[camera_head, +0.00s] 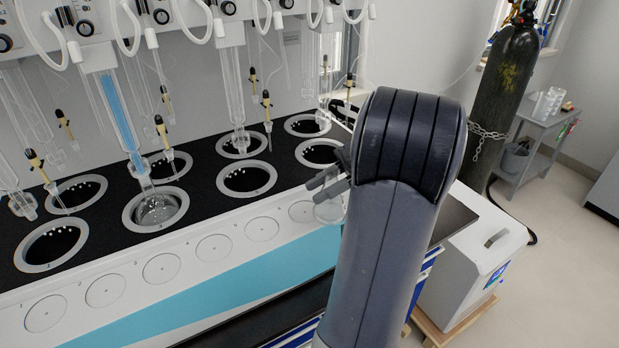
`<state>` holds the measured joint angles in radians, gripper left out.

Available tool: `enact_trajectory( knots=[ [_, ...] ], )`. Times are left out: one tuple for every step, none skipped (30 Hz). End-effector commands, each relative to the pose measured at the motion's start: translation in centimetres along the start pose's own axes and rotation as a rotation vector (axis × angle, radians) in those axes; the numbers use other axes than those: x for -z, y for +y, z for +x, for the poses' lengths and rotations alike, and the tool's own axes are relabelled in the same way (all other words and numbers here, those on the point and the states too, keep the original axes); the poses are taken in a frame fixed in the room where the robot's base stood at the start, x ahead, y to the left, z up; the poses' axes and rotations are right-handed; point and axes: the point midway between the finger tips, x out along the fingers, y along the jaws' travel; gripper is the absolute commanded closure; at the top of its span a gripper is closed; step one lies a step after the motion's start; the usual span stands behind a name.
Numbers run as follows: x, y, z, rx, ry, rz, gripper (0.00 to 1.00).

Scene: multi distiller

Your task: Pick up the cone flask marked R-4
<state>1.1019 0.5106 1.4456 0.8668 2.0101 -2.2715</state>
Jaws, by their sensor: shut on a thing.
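My gripper (322,184) shows just left of my large grey arm, above the right part of the distiller's front ledge. It is shut on a clear glass flask (328,206), which shows below the fingers. My arm hides the right part of the flask, and no marking on it can be read. I cannot tell whether the flask touches the white ledge.
The distiller's black top (105,203) has two rows of ringed wells, with glass tubes hanging above. A round glass vessel (156,208) sits in one front well. The white ledge (195,255) has several empty circular spots. A gas cylinder (505,100) stands chained at right.

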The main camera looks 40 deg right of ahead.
Motion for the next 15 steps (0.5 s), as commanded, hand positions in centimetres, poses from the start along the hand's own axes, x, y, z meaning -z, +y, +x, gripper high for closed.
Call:
enact_trajectory(
  knots=[
    [0.3, 0.0, -0.7, -0.002, 0.002, 0.002, 0.98],
    [0.1, 0.0, -1.0, -0.001, 0.002, 0.003, 0.98],
    [0.0, 0.0, -1.3, 0.000, 0.002, 0.003, 0.98],
    [-0.1, -0.1, -1.6, 0.000, 0.002, 0.002, 0.98],
    [-0.2, 0.0, -1.9, -0.001, 0.002, 0.002, 0.98],
    [-0.4, 0.0, -2.3, -0.001, 0.002, 0.003, 0.98],
    [-0.5, 0.0, -2.5, -0.001, 0.001, 0.002, 0.98],
    [-0.6, 0.0, -2.8, -0.001, 0.001, 0.002, 0.98],
    [-0.8, 0.0, -3.1, 0.000, 0.002, 0.003, 0.98],
    [-0.9, 0.0, -3.4, 0.000, 0.002, 0.003, 0.98],
    [-1.0, 0.0, -3.7, -0.001, 0.002, 0.003, 0.98],
    [-1.2, 0.0, -4.1, -0.001, 0.002, 0.002, 0.98],
    [-1.3, 0.0, -4.3, -0.001, 0.002, 0.002, 0.98],
    [-1.4, 0.0, -4.6, -0.001, 0.001, 0.002, 0.98],
    [-1.5, 0.0, -4.9, 0.000, 0.001, 0.003, 0.98]
  ],
)
